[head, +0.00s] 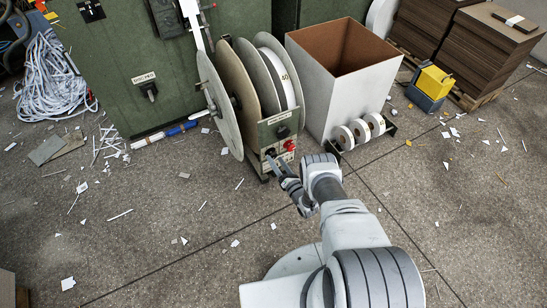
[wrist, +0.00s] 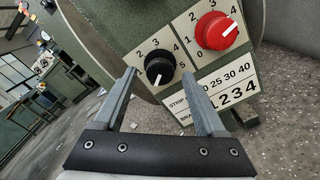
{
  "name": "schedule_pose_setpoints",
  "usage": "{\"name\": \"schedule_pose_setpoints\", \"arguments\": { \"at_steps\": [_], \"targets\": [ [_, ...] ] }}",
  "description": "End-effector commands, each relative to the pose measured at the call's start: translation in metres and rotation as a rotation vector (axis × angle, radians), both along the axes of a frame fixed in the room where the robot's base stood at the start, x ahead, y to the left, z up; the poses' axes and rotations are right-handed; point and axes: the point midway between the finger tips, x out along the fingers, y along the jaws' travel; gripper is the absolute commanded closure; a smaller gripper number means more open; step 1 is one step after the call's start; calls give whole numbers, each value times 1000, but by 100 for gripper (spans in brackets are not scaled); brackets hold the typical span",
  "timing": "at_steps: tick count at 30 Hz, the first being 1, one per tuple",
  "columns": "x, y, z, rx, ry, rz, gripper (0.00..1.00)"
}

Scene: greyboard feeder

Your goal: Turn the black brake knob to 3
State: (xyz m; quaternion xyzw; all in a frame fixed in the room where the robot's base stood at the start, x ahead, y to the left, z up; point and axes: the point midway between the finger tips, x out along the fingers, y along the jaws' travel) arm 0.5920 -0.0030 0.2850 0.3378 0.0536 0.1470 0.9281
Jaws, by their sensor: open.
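The black brake knob (wrist: 159,70) is on the pale feeder panel in the wrist view, with printed 2, 3, 4 and 5 showing around it. Its white mark points down and slightly left, away from the 3 above it; any number at the mark is not readable. My gripper (wrist: 158,76) is open, one finger on each side of the knob in the picture. Whether the tips reach around it or stop short, I cannot tell. In the head view, my gripper (head: 273,162) is at the low front of the panel, and the knob is too small to make out.
A printed label plate (wrist: 215,95) lies below. Large reels (head: 222,105) stand left of the panel; a white bin (head: 335,90) stands right. Paper scraps litter the floor.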

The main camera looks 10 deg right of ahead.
Motion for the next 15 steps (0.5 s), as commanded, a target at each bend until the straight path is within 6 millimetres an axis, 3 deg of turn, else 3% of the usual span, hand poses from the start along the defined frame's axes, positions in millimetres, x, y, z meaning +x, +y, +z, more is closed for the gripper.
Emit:
{"name": "schedule_pose_setpoints", "arguments": {
  "at_steps": [15],
  "targets": [
    [1,0,0,0,0,0,27]
  ]
}}
